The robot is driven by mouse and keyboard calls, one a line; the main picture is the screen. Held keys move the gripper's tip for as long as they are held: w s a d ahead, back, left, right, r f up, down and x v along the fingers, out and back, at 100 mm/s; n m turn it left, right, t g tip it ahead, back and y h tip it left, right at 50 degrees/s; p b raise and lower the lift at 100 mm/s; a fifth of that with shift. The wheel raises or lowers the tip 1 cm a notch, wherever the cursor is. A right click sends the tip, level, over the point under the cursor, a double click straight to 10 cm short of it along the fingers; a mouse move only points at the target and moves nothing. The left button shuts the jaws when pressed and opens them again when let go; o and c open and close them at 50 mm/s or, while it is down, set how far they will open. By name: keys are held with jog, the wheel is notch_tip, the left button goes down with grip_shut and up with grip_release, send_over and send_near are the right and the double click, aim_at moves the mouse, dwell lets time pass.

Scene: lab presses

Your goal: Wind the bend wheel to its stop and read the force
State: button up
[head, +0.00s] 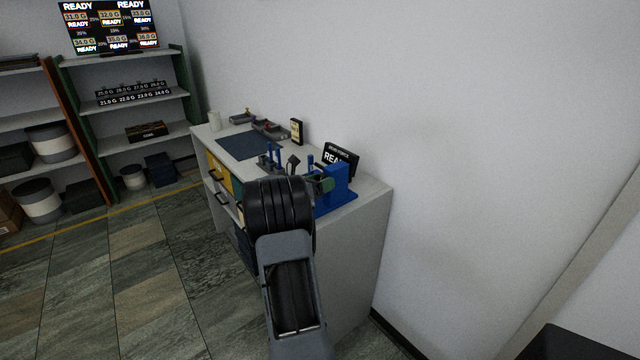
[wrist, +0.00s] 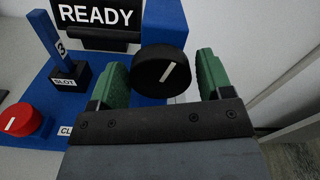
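The blue press (head: 338,195) stands at the near right end of the bench; in the wrist view its blue body (wrist: 165,22) is at the top. A black round wheel (wrist: 150,82) with a white index line, tilted toward the upper right, sits on its front. My gripper (wrist: 162,62) has green fingers, one on each side of the wheel, spread with a small gap at the right; contact at the left is unclear. A black display reading READY (wrist: 97,16) stands behind; in the head view the display (head: 340,157) is partly hidden.
A red knob (wrist: 22,119) with a white mark and a blue post (wrist: 50,38) in a black SLOT block (wrist: 70,76) are left of the wheel. The bench (head: 370,196) stands against the wall, with a dark mat (head: 243,146) farther along. Shelves are at the left.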

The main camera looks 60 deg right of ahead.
jog(key=c, duration=0.7)
jog(key=shift+f+m+b, duration=0.35)
jog(key=shift+m+b, duration=0.35)
jog(key=shift+b, duration=0.45)
jog(key=shift+m+b, duration=0.6)
jog(key=shift+b, duration=0.05)
jog(key=shift+r+m+b, duration=0.15)
jog(key=shift+m+b, duration=0.7)
jog(key=shift+m, duration=0.05)
jog(key=shift+r, duration=0.15)
jog(key=o, duration=0.9)
jog(key=shift+o, duration=0.2)
